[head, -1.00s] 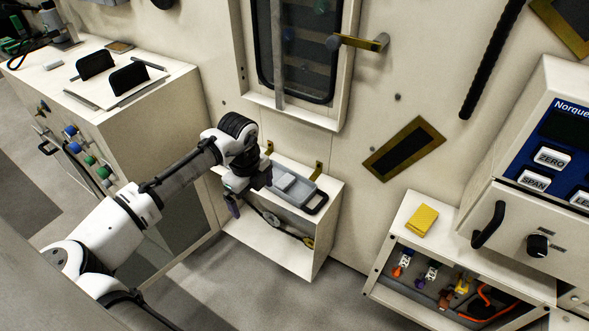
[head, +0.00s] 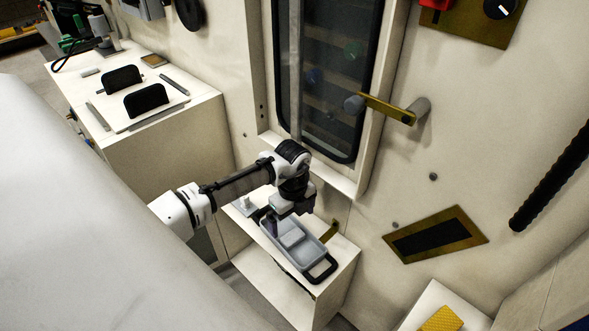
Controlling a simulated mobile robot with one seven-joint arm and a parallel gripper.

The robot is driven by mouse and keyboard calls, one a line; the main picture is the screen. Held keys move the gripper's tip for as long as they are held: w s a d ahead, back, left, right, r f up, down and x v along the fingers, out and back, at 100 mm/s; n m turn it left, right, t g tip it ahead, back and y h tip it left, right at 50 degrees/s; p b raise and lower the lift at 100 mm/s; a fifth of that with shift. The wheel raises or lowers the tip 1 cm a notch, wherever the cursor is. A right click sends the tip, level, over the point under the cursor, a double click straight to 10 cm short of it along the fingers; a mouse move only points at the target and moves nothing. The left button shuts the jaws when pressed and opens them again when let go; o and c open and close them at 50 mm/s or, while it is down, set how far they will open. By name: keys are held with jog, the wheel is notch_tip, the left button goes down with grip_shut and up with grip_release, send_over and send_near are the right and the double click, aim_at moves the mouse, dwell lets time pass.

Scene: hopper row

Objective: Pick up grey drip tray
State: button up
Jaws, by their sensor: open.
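The grey drip tray (head: 313,255) lies on top of a low cream cabinet (head: 338,284) below the window, in the lower middle of the head view. It is a shallow rectangular tray with a dark handle loop (head: 322,271) at its near right end. A pale block (head: 292,238) sits inside it. My gripper (head: 285,222) is open and points down at the tray's far left end. The arm's end hides part of that end. I cannot tell whether the fingers touch the tray's wall.
A small white fitting (head: 246,203) stands on the cabinet left of the tray. A brass window handle (head: 388,107) sticks out above right. A yellow block (head: 442,319) lies on another surface at lower right.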

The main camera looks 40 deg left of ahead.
aim_at(292, 237)
notch_tip(292, 237, down, 8)
jog(key=shift+f+p, duration=0.15)
jog(key=shift+p, duration=0.65)
jog(key=c, duration=0.9)
